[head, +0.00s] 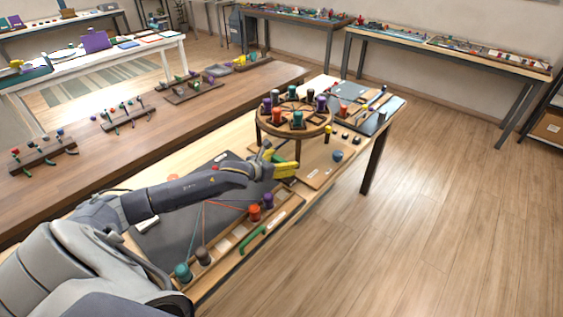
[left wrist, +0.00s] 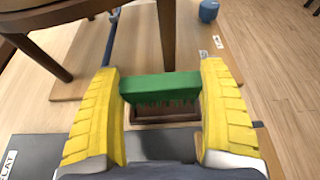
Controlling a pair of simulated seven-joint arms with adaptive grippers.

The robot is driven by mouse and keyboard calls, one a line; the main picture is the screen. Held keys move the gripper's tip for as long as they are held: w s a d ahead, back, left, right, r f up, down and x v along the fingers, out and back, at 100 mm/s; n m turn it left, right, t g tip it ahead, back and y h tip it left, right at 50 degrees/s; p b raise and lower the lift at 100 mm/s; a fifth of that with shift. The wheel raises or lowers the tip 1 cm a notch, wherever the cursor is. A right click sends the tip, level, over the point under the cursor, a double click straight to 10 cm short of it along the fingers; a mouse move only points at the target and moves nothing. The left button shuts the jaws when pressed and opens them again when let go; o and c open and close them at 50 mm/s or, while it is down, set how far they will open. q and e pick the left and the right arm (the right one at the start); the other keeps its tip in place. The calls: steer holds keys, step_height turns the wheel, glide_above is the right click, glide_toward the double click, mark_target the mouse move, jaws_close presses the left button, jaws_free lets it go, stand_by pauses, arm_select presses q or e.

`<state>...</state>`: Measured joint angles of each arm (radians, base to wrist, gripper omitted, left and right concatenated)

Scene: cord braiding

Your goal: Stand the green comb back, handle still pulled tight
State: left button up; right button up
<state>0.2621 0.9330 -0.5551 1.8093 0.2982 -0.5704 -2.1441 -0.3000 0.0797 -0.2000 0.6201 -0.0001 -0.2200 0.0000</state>
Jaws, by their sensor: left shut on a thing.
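In the left wrist view, the green comb (left wrist: 160,88) lies across the space between my two yellow fingers, its teeth pointing down. My left gripper (left wrist: 165,108) is shut on it. A dark brown slotted rest (left wrist: 165,119) shows just below the teeth; I cannot tell whether they touch. In the head view my left gripper (head: 281,165) is beside the round braiding stand (head: 322,128), and its fingers mostly hide the comb. A green handle (head: 253,240) lies along the front wooden tray (head: 222,252). I cannot tell how tight any cord is. My right gripper is out of view.
The stand's brown leg (left wrist: 168,40) rises close behind the comb. Weighted bobbins sit around its top. A blue knob (head: 337,155) stands on the wooden board to the right. Thin cords fan over the dark mat (head: 180,228) towards colored bobbins on the tray.

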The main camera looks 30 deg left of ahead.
arm_select(q)
steer(key=shift+f, duration=1.4)
stand_by(0.8)
steer(key=o, duration=1.1)
steer(key=shift+o, duration=0.2)
